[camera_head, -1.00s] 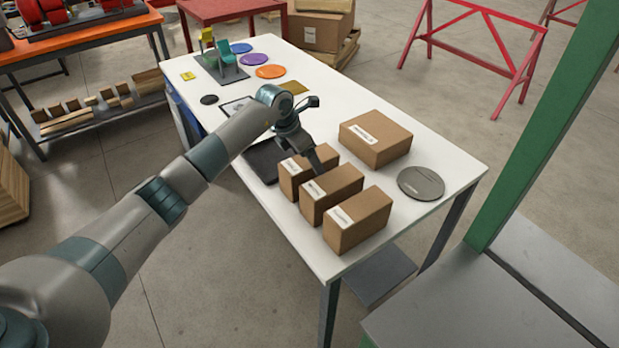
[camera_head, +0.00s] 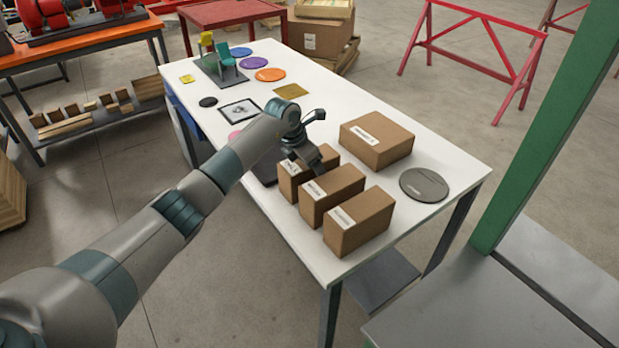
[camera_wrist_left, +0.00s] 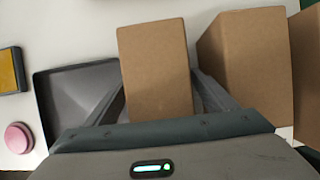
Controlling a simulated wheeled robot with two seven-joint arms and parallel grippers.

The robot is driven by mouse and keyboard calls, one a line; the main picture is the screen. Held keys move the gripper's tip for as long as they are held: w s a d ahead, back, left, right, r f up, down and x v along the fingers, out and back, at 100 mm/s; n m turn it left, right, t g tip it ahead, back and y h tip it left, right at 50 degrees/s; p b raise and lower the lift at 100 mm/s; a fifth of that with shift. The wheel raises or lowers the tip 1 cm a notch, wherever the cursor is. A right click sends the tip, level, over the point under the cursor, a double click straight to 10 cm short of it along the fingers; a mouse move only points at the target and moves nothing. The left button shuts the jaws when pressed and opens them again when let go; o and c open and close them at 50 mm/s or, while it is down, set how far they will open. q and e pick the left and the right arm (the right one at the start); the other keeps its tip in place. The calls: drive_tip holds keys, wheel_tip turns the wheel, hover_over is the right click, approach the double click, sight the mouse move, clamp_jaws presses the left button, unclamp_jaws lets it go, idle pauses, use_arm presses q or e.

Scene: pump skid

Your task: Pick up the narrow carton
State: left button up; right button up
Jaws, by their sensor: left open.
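The narrow carton (camera_head: 288,188) is a small brown box, the leftmost of a row of three on the white table. My left gripper (camera_head: 312,165) is over it, pointing down, and hides part of its top. In the left wrist view the carton (camera_wrist_left: 156,65) lies between the two spread fingers of my left gripper (camera_wrist_left: 160,95). The fingers are open, one on each side. Whether either finger touches the carton is not clear. My right gripper is not in view.
A middle carton (camera_head: 332,194) stands close to the right, with a third carton (camera_head: 358,220) beyond it. A larger flat carton (camera_head: 376,138) and a grey disc (camera_head: 424,185) are behind. A dark tray (camera_wrist_left: 72,85) lies left of the narrow carton on the white table (camera_head: 345,95).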

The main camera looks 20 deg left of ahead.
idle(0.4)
use_arm(q)
drive_tip(key=shift+r, duration=0.1)
drive_tip(key=c, duration=1.5)
drive_tip(key=shift+o, duration=0.2)
